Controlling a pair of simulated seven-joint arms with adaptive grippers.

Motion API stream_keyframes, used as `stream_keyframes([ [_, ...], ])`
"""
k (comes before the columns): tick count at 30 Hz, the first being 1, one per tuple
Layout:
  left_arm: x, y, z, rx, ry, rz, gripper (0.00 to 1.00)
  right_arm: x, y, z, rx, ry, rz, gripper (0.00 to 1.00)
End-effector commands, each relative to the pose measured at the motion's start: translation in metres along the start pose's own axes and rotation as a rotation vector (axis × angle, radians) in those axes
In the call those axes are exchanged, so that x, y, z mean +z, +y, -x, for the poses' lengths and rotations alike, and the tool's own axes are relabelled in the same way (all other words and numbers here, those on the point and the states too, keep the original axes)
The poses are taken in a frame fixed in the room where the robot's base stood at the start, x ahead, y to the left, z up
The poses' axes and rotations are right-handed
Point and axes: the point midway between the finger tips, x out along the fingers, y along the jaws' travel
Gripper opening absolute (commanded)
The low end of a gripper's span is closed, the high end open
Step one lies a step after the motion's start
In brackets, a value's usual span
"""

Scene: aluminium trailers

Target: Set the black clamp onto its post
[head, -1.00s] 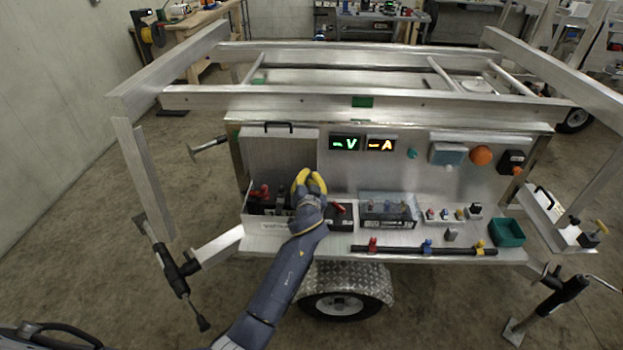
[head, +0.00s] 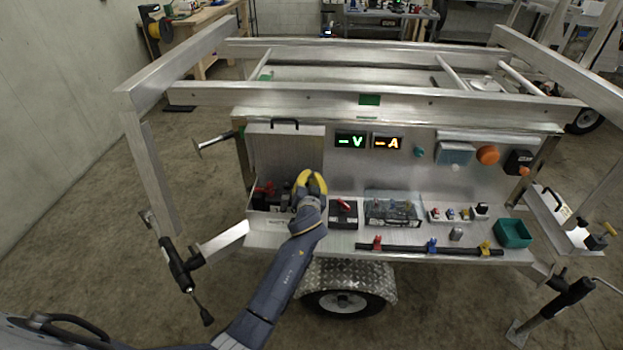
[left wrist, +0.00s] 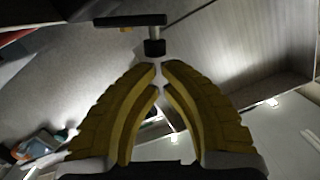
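My left gripper (head: 311,174) has yellow fingers and hangs at the right end of the open-lidded box on the trailer's front shelf. In the left wrist view its fingertips (left wrist: 160,66) are close together with a narrow gap, and nothing shows between them. A black piece with a crossbar and a short stem (left wrist: 154,47) lies just beyond the tips; I cannot tell if it is the black clamp. Dark parts (head: 285,195) lie in the box beside the gripper, too small to make out. A black block with a red clamp-like part (head: 344,207) stands right of the gripper. My right gripper is out of view.
The raised box lid (head: 285,155) stands behind the gripper. A clear case (head: 393,210), small coloured parts, and a green bin (head: 513,233) are farther right. A black bar (head: 400,248) lies along the shelf's front. Green V and orange A displays (head: 350,141) are above.

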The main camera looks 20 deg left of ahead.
Motion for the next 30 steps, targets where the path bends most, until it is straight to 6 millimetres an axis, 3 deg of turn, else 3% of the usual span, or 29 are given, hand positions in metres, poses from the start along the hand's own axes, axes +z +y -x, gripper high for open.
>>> stream_keyframes([
  [30,0.011,-0.012,-0.001,0.026,-0.001,0.196,0.00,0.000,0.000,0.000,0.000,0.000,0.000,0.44],
])
